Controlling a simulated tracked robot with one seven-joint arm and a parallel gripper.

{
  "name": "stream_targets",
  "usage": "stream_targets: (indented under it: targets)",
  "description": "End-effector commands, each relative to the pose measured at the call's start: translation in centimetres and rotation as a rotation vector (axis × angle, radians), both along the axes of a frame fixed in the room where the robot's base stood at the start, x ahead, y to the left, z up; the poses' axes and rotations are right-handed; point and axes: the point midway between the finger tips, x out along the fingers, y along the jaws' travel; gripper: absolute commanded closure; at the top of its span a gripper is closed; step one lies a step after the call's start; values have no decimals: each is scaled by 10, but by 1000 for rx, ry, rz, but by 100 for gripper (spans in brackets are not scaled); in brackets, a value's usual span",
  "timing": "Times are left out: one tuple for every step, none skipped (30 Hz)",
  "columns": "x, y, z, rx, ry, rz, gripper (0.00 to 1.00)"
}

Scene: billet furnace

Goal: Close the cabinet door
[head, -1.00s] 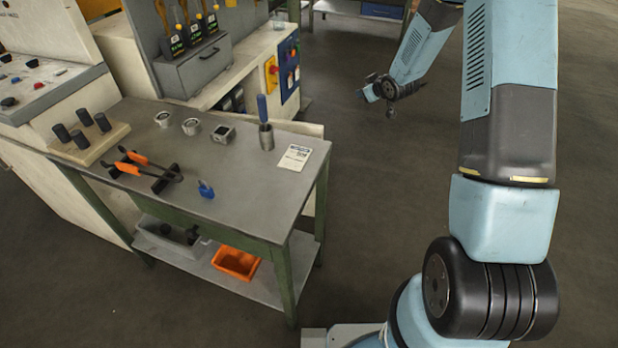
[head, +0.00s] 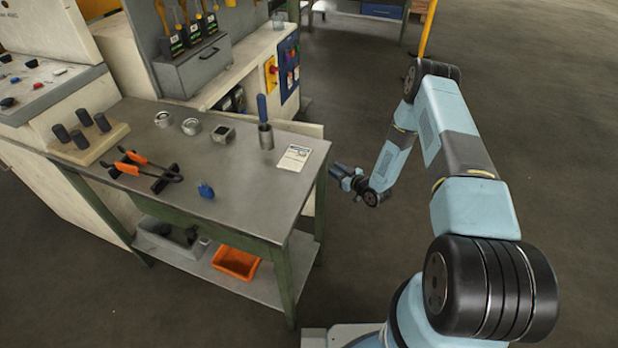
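The cream cabinet (head: 130,62) stands behind the green-legged work table. A cream panel (head: 301,128), apparently its door swung open, juts out behind the table's far right corner. The table hides most of the panel, and its hinge is not clear. My gripper (head: 334,171) is just right of the table's right edge, close to the panel's right end in the picture. I cannot tell whether it touches the panel. The gripper is small and dark, and its finger opening cannot be made out.
The work table (head: 240,205) carries rings, orange-handled tongs (head: 140,163), a blue-handled tool in a metal cup (head: 266,137), a paper card (head: 294,158) and a blue tag (head: 206,190). An orange bin (head: 236,263) sits on its lower shelf. Open floor lies to the right.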

Motion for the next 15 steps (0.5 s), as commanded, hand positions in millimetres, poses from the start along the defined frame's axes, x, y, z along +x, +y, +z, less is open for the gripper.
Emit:
stream_targets:
  targets:
    - [-12,3,-17,28,-2,3,69]
    - [-19,5,-24,45,-7,5,69]
    - [-27,7,-33,66,-14,8,69]
    - [-33,8,-39,82,-18,8,69]
    - [-38,10,-44,97,-24,9,69]
    - [-45,11,-51,114,-27,11,69]
    - [-50,12,-54,126,-31,11,69]
    - [-54,13,-58,137,-35,11,69]
    - [-59,14,-62,149,-39,10,69]
    - [-62,14,-65,157,-41,10,69]
    - [-65,15,-67,164,-44,11,69]
    - [-67,15,-69,170,-46,11,69]
    - [-68,16,-70,174,-48,12,69]
    - [-69,17,-71,177,-49,12,69]
    - [-69,18,-72,179,-50,12,69]
